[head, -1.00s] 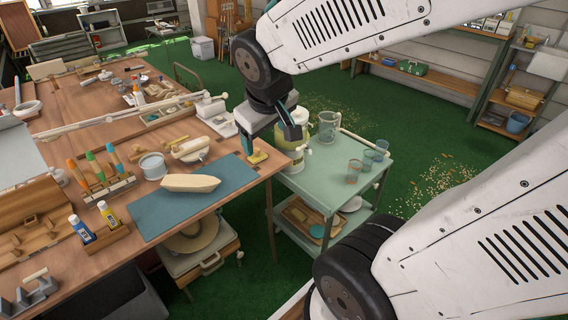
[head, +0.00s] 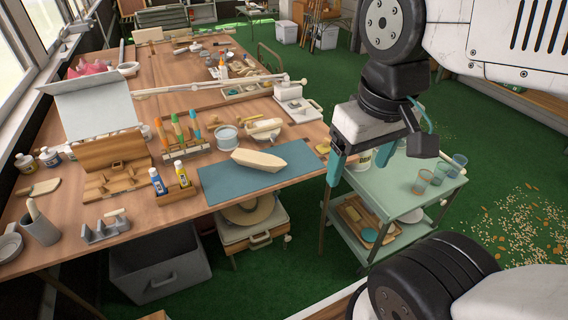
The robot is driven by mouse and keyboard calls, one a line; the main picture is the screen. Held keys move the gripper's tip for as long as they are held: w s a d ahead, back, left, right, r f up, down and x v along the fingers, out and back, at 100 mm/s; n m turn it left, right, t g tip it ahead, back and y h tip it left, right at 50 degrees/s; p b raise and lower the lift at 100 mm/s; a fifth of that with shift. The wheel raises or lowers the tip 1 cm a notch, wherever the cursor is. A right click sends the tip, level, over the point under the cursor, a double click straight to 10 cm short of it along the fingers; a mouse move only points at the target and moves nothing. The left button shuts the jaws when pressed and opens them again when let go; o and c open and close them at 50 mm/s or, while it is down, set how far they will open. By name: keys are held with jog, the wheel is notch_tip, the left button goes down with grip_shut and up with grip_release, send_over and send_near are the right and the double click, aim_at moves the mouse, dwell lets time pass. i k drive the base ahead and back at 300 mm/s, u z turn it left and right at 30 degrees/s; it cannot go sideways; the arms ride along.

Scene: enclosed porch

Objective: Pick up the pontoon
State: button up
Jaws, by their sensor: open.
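A pale wooden hull-shaped block (head: 272,156), which looks like the pontoon, lies on a blue mat (head: 222,183) near the table's right front edge. It has pointed ends, and nothing covers it. My gripper (head: 361,164) is open and points down, to the right of the block and apart from it. Its two teal-tipped fingers have nothing visible between them. It shows in front of the green cart, beyond the table's right edge in the picture.
The wooden table (head: 190,217) also holds a grey round tin (head: 226,138), a rack of colourful-handled tools (head: 180,133) and glue bottles (head: 158,181). A green cart (head: 400,196) with cups (head: 421,182) stands right of the table. Wood chips litter the green floor.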

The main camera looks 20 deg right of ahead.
aim_at(251, 127)
jog(key=z, duration=0.35)
jog(key=i, duration=0.6)
jog(key=z, duration=0.7)
